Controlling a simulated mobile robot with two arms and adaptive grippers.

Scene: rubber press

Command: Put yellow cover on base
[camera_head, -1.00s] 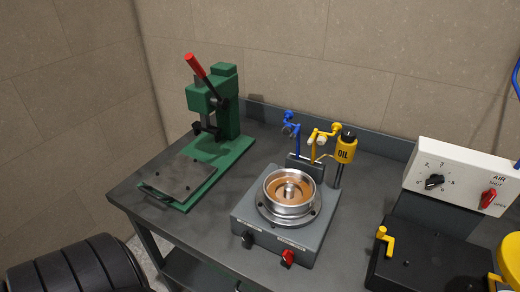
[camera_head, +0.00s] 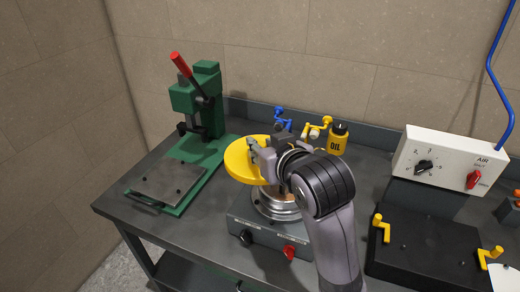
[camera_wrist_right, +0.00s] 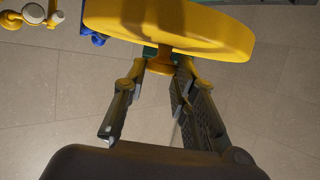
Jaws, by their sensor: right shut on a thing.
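The yellow cover (camera_head: 240,166) is a round disc with a knob. My right gripper (camera_head: 262,158) is shut on the knob and holds the cover tilted, up to the left of the base's metal ring. In the right wrist view the cover (camera_wrist_right: 170,25) spans the top, its knob between the fingertips (camera_wrist_right: 160,66). The base (camera_head: 265,233) is a grey box with a round metal housing (camera_head: 270,208) on top. My right wrist and the gripper hide much of the housing, including its inside. My left gripper is not in view.
A green press (camera_head: 200,105) with a red lever stands to the left. Behind the base are a blue clamp (camera_head: 282,120), a yellow clamp (camera_head: 316,129) and an oil can (camera_head: 338,138). A black plate (camera_head: 425,250) with yellow handles and a white air panel (camera_head: 450,163) are at right.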

